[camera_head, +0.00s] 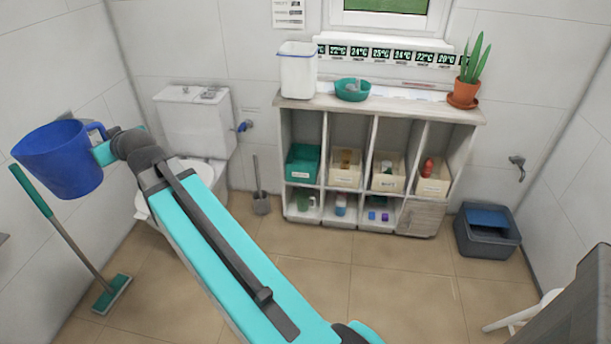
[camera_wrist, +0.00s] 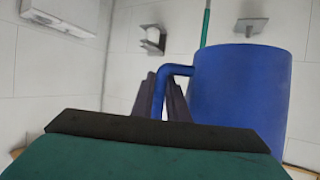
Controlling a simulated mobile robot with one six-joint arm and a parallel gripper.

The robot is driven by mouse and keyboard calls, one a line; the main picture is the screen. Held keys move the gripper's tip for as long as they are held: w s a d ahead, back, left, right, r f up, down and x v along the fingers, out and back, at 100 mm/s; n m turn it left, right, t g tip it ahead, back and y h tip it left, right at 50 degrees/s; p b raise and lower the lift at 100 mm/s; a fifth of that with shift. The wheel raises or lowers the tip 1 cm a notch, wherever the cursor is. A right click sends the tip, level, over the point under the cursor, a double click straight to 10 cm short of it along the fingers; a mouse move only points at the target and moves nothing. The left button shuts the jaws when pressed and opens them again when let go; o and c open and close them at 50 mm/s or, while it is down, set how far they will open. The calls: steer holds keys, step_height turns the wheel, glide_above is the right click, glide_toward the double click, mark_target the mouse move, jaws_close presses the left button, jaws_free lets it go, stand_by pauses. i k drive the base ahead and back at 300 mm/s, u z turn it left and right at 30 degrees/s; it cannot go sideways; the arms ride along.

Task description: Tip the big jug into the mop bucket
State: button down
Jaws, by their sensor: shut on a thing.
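The big blue jug (camera_head: 62,165) is held up at the far left in the head view, above the floor and left of the toilet. Its open rim faces up and it leans slightly in the picture; its contents cannot be seen. My gripper (camera_head: 97,143) is at its right side. In the wrist view the jug (camera_wrist: 240,90) looks upright, and the dark fingers of my gripper (camera_wrist: 164,97) are shut on its handle. A dark grey bucket (camera_head: 487,240) with a blue part on top stands on the floor at the right, far from the jug.
A toilet (camera_head: 192,115) stands behind my arm. A green-handled floor tool (camera_head: 75,245) leans below the jug. A shelf unit (camera_head: 375,108) with bins stands at the back wall. A white stool (camera_head: 530,310) is at the lower right. The middle floor is clear.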

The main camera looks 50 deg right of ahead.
mark_target(482, 230)
steer(key=k, duration=1.55)
steer(key=z, duration=1)
